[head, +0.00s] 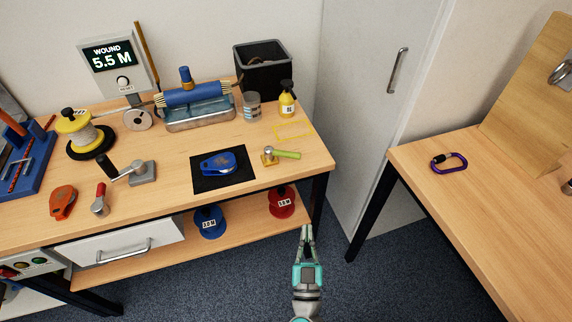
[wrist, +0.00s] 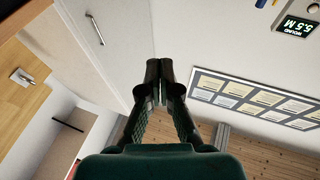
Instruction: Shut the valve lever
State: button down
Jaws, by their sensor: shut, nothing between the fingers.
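The valve lever (head: 286,154) has a green handle and sits on a small brass valve body (head: 268,158) near the right front corner of the workbench in the head view. The handle points right from the body. My gripper (head: 307,230) is in front of the bench's right end, apart from the lever and nearer to me. Its fingers are together with nothing between them. The wrist view shows the shut fingers (wrist: 159,72) against a pale wall; the lever is not in that view.
A blue device on a black mat (head: 243,181) lies left of the valve. A yellow bottle (head: 287,105) and a yellow outlined rectangle (head: 293,130) are behind it. Red and blue spools (head: 282,204) stand on the lower shelf. A second table (head: 480,205) is at right.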

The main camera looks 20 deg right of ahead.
aim_at(292, 156)
jog(key=w+a+m+g+h, duration=0.25)
jog(key=w+a, duration=0.25)
jog(key=w, duration=0.5)
jog(key=shift+n+h, duration=0.25)
jog(key=x, duration=0.9)
jog(key=f+x, duration=0.1)
jog(key=x, duration=0.4)
jog(key=shift+w, duration=0.15)
jog(key=shift+w+d+n+t+y, duration=0.2)
jog(key=shift+d+n+t+y, duration=0.25)
jog(key=shift+y, duration=0.45)
jog(key=shift+w+d+f+n+y, duration=0.1)
jog(key=shift+d+n+y, duration=0.05)
jog(key=shift+n+y, duration=0.3)
jog(key=shift+w+d+n+y, duration=0.1)
jog(key=shift+d+n+y, duration=0.1)
jog(key=shift+y, duration=0.35)
jog(key=shift+w+t, duration=0.15)
jog(key=shift+t, duration=0.15)
jog(key=shift+w+d, duration=0.65)
jog(key=shift+w, duration=0.2)
